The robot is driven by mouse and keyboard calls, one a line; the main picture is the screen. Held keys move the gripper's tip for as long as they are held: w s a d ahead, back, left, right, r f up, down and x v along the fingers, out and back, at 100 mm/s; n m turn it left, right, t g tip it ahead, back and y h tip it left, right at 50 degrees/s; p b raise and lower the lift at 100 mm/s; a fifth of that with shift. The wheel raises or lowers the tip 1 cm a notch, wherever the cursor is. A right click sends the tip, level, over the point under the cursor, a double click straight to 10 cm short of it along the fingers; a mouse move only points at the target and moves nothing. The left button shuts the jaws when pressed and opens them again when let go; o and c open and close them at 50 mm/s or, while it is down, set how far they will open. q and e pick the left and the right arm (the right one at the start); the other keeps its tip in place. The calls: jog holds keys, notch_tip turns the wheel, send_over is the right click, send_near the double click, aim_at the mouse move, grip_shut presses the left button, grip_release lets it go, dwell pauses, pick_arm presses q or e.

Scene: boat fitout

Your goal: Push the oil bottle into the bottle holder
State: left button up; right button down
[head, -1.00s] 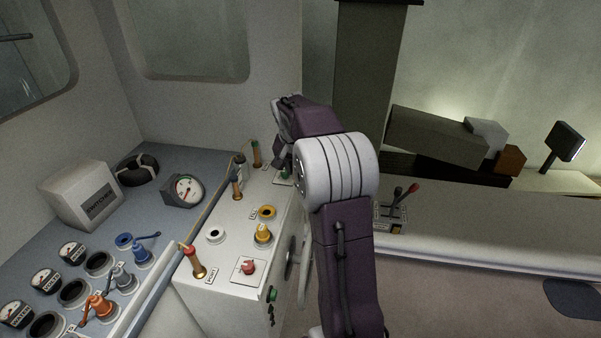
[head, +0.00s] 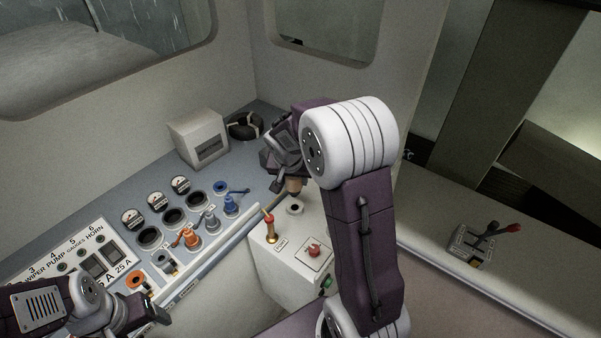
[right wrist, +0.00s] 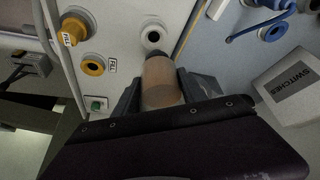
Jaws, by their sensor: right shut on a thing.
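My right gripper (head: 284,160) is shut on the oil bottle (right wrist: 160,80), a tan-brown bottle with a dark narrow end. In the head view a small part of the bottle (head: 293,187) shows below the gripper. The bottle's dark end points at a white ring with a dark hole (right wrist: 153,37), which looks like the bottle holder. This ring also shows in the head view (head: 294,208), just below the bottle. The bottle seems outside the hole; the exact gap is unclear. My left gripper (head: 145,316) is at the lower left, its jaw opening unclear.
A red-topped brass handle (head: 269,228) and a red knob (head: 314,250) stand near the ring. Yellow fittings (right wrist: 74,28) lie on its other side. Blue, grey and orange plugs and sockets (head: 190,238) fill the left console. A grey switch box (head: 199,138) stands behind.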

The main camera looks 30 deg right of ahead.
aim_at(294, 196)
jog(key=shift+f, duration=0.2)
jog(key=shift+w+f, duration=0.1)
jog(key=shift+f, duration=0.05)
jog(key=shift+f+b, duration=1.55)
jog(key=shift+f, duration=0.3)
jog(key=shift+f+b, duration=1.5)
jog(key=shift+b, duration=0.25)
jog(key=c, duration=0.6)
grip_release()
jog(key=shift+r, duration=0.1)
